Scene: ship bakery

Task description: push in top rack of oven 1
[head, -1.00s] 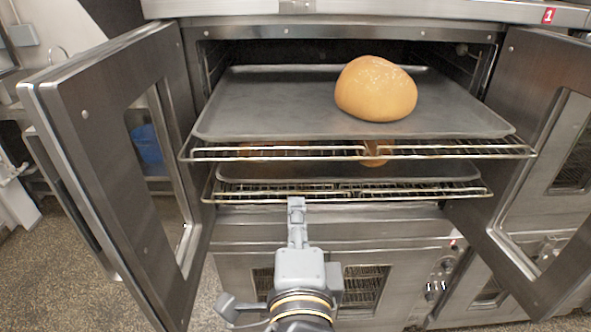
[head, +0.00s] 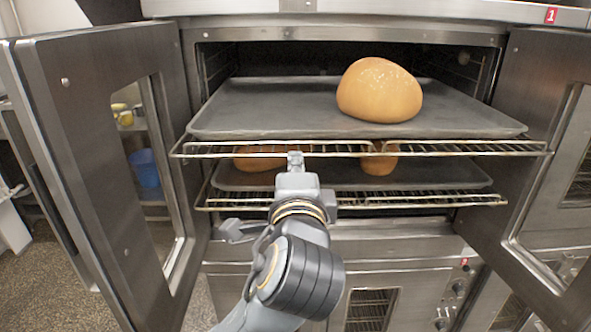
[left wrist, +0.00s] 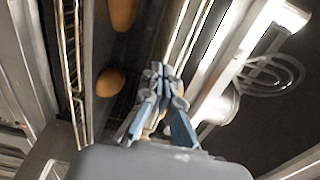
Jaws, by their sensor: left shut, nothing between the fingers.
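Oven 1 carries a red number tag (head: 551,15) and both its doors stand open. Its top rack (head: 460,148) sticks out of the front and bears a grey tray (head: 250,110) with a large round loaf (head: 380,90). My left gripper (head: 295,157) is shut and empty. In the head view its tip overlaps the front wires of the top rack near the middle; I cannot tell whether it touches. In the left wrist view the closed fingers (left wrist: 160,85) show beside the oven's racks. My right gripper is not in view.
A lower rack (head: 410,200) also sticks out, with a tray (head: 440,176) and loaves (head: 380,163) on it. The left door (head: 105,180) and right door (head: 510,130) flank the opening. Another oven (head: 400,290) stands below.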

